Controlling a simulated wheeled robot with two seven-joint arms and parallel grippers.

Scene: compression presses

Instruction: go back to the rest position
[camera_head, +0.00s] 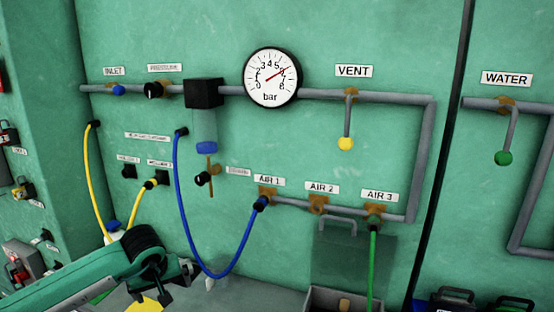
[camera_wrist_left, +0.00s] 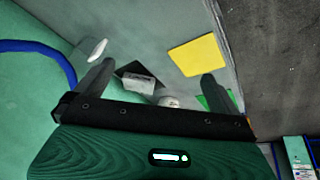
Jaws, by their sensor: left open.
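My left arm comes in from the lower left in the head view. Its dark gripper (camera_head: 178,283) is above the grey bench, in front of the green panel (camera_head: 330,30). In the left wrist view the two fingers of the left gripper (camera_wrist_left: 155,86) stand wide apart, with nothing held between them. Beyond them lie a small dark piece with a white label (camera_wrist_left: 138,82) and a yellow square (camera_wrist_left: 198,55) on the grey surface. My right gripper is not in view.
A blue hose (camera_head: 185,225) hangs in a loop close to the gripper, and yellow hoses (camera_head: 90,175) hang left of it. A pressure gauge (camera_head: 272,77) and a yellow-knobbed vent lever (camera_head: 346,143) are on the panel. A clear-lidded box (camera_head: 352,262) stands right.

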